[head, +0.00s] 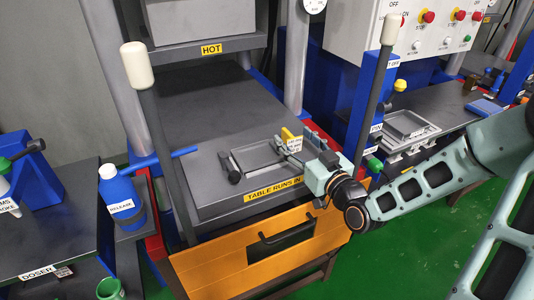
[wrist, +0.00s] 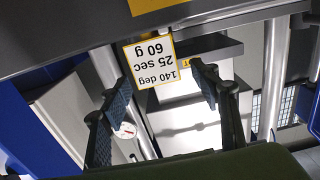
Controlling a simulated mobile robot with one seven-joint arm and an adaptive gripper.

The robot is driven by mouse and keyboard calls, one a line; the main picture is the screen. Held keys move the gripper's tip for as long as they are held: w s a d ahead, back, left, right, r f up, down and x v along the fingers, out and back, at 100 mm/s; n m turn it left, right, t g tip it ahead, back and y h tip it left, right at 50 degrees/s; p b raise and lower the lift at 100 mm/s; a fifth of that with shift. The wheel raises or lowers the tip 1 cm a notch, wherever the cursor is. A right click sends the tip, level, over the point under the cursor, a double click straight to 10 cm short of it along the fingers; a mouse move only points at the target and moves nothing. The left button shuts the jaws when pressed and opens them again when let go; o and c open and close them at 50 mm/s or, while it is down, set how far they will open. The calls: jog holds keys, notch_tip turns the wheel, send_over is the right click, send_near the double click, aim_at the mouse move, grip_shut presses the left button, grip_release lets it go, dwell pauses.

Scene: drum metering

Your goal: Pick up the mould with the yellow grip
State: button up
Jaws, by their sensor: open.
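A grey, shallow, tray-like mould (head: 254,158) lies on the dark press table. A dark handle (head: 231,168) sits at its left end. A small yellow plate (head: 291,137) stands by its right end; I cannot tell whether it is part of the grip. My gripper (head: 286,151) is at that right end, close to the plate. In the wrist view my gripper (wrist: 161,80) is open, with nothing seen clamped between its fingers. A yellow-edged card (wrist: 150,64) reading 140 deg, 25 sec, 60 g appears upside down between the fingers. The mould's right end is partly hidden by my gripper.
A second grey tray-like piece (head: 408,129) lies on the right bench. The orange front guard (head: 250,250) and two white-topped posts, left (head: 137,66) and right (head: 389,30), border the press table. A blue bottle (head: 117,197) stands at left. The hot upper block (head: 205,45) overhangs behind.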

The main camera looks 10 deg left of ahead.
jog(key=x, duration=0.3)
jog(key=shift+w+a+f, duration=0.1)
jog(key=shift+w+a, duration=0.05)
jog(key=shift+w, duration=0.2)
grip_shut()
